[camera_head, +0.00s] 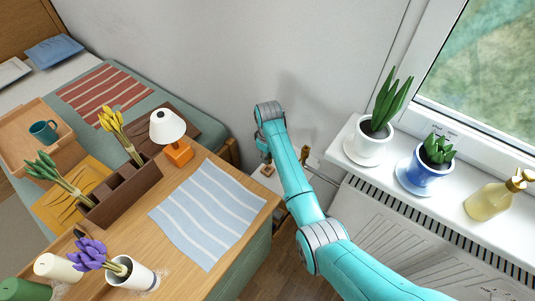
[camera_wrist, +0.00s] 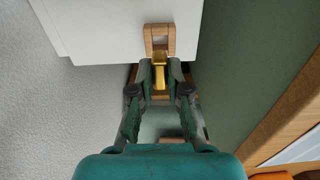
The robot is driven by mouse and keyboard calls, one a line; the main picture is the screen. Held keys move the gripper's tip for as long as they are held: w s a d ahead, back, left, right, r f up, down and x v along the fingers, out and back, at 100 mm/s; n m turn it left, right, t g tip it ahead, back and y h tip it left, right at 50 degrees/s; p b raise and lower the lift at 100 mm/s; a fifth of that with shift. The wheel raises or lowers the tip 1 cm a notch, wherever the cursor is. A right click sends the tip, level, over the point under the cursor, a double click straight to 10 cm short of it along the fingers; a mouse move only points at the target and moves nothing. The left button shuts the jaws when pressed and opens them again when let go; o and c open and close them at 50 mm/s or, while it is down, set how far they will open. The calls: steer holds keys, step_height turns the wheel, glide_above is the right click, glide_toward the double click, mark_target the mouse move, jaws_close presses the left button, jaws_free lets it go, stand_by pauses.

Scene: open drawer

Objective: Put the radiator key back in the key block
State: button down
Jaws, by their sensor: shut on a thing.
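In the wrist view my gripper (camera_wrist: 160,70) is shut on a small brass-coloured piece, which looks like the radiator key (camera_wrist: 159,75). The key lies between the two fingertips. A light wooden piece, seemingly the key block (camera_wrist: 160,30), shows just beyond the fingertips at the edge of a white surface (camera_wrist: 100,25). The key's end is close to the block; I cannot tell whether they touch. In the head view my arm reaches down into the gap between desk and radiator. My gripper is mostly hidden there behind the arm.
The desk (camera_head: 258,203) stands left of my arm, with a striped cloth (camera_head: 205,210) and an orange lamp (camera_head: 178,153). A wall is behind.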

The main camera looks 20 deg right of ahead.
steer(key=shift+f, duration=1.95)
steer(key=shift+f, duration=0.5)
stand_by(0.5)
steer(key=c, duration=1.1)
jaws_free()
steer(key=shift+o, duration=0.2)
steer(key=shift+r, duration=0.1)
step_height(320, 180, up, 12)
steer(key=shift+s+f, duration=0.1)
steer(key=shift+s+d, duration=0.1)
